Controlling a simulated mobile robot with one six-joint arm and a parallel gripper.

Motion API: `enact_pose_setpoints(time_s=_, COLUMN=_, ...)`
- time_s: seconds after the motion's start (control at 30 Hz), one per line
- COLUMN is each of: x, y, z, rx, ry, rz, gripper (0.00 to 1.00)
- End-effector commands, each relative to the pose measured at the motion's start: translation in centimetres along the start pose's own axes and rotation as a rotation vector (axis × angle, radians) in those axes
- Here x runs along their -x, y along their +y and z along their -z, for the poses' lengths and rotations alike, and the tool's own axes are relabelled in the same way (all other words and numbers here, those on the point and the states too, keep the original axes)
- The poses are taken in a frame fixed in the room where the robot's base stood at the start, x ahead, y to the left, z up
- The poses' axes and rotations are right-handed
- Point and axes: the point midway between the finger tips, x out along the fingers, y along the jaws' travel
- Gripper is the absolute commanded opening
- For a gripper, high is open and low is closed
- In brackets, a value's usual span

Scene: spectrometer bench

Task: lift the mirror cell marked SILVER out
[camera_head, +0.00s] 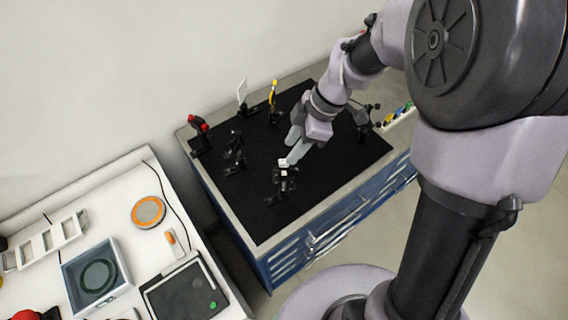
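My gripper (289,150) reaches down from the upper right over the black bench top. Its two pale fingers show apart, with the nearer fingertip close to a small dark mount (283,180) that has a white patch on top. I cannot tell whether they touch. No SILVER marking is readable, so I cannot tell which mount holds that mirror cell. Other dark mounts stand on the bench: one at left centre (235,152) and one right of my gripper (362,120). Nothing clearly shows between the fingers.
The black breadboard (330,180) lies on a blue cabinet (335,230). A red-topped mount (199,133), a white frame (242,95) and a yellow post (273,97) stand along its back left.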

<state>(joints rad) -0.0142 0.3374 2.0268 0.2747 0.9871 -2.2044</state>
Motion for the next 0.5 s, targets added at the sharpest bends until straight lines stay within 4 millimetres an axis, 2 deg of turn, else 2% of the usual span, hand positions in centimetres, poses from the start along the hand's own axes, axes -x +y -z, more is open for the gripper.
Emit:
enact_pose_setpoints(time_s=0.23, x=-4.6, y=0.1, z=-0.4, rx=-0.001, ry=-0.001, rz=0.003, gripper=0.39)
enact_pose_setpoints(time_s=0.33, x=-5.2, y=0.1, z=-0.4, rx=-0.002, ry=-0.002, rz=0.001, gripper=0.39)
enact_pose_setpoints(time_s=0.5, x=-5.2, y=0.1, z=-0.4, rx=-0.002, ry=-0.002, rz=0.000, gripper=0.39)
